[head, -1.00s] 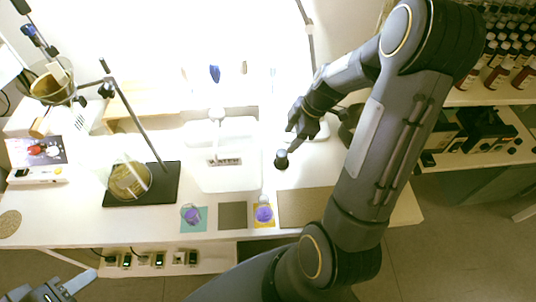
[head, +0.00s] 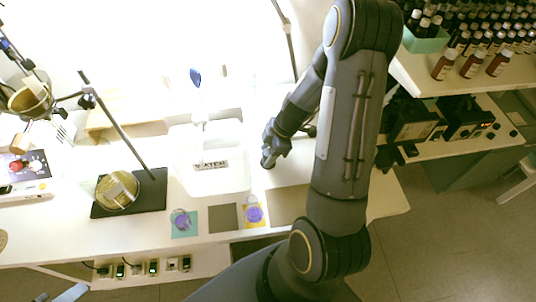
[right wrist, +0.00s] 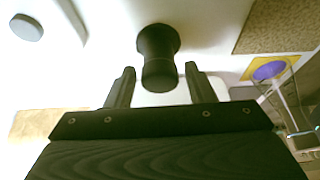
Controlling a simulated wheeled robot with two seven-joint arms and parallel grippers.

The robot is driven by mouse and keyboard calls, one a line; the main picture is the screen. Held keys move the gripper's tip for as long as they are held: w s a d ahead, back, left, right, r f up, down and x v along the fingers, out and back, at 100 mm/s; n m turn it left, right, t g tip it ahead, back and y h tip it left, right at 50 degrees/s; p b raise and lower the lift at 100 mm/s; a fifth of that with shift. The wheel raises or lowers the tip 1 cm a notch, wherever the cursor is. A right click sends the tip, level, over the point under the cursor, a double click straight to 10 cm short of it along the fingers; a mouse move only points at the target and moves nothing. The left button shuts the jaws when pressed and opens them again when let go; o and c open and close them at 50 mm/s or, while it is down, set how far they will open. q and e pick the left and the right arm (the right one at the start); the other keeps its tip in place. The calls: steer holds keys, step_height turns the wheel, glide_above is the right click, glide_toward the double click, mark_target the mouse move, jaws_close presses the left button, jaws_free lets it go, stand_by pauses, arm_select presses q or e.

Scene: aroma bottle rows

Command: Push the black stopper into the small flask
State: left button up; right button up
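The black stopper (right wrist: 158,55) stands on the white worktop in the right wrist view. My right gripper (right wrist: 160,87) is open, its fingertips on either side of the stopper's near end with gaps visible. In the head view my right gripper (head: 268,160) is low over the worktop and the stopper is hidden or blends with it. A glass flask with purple liquid (head: 254,214) stands on a yellow mat, also seen in the right wrist view (right wrist: 270,70). Another flask with purple liquid (head: 181,222) stands on a teal mat. Only slivers of my left gripper (head: 68,294) show at the bottom left.
A white tray (head: 235,181) lies left of my right gripper. A stand with a black base (head: 150,200) is at the left. Shelves with several bottles (head: 470,65) are at the right.

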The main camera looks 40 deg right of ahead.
steer(key=c, duration=0.8)
steer(key=shift+r, duration=0.15)
